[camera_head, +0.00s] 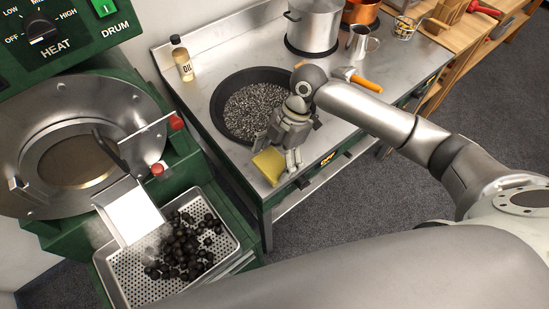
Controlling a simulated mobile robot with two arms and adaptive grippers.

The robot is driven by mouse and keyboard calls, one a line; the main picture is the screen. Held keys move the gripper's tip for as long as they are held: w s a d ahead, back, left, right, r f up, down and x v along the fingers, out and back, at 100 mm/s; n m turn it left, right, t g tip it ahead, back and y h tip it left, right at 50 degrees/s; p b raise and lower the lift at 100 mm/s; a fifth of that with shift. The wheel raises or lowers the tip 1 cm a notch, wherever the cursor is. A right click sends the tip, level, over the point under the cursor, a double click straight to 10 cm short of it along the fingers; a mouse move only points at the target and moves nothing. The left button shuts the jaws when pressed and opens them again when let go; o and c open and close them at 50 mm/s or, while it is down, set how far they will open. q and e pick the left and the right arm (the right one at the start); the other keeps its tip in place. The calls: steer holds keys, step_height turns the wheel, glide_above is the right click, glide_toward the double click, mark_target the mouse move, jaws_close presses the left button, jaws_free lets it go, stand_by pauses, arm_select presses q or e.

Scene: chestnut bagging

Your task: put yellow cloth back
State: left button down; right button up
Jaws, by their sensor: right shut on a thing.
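The yellow cloth (269,167) is at the front left corner of the steel counter (345,105), beside the wide dark pan. My right gripper (279,155) reaches in from the right and points down over this corner. Its fingers are at the cloth and shut on it. Part of the cloth's far edge is hidden by the fingers. I cannot tell whether the cloth touches the counter or is slightly raised. My left gripper is not in view.
A dark pan (237,100) of small grey pieces stands just behind the gripper. An oil bottle (182,59), a steel pot (313,27) and an orange-handled tool (364,82) are also on the counter. The green roaster and a perforated tray (126,284) of dark chestnuts stand at left.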

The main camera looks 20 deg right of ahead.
mark_target(275, 156)
steer(key=w+f, duration=0.2)
steer(key=f, duration=0.1)
steer(key=shift+w+d+f+p, duration=0.2)
steer(key=shift+w+d+p, duration=0.1)
steer(key=shift+w+d, duration=0.1)
step_height(275, 156, down, 2)
steer(key=shift+s+f+p, duration=0.1)
steer(key=shift+p, duration=0.65)
steer(key=shift+f, duration=0.4)
steer(key=o, duration=0.8)
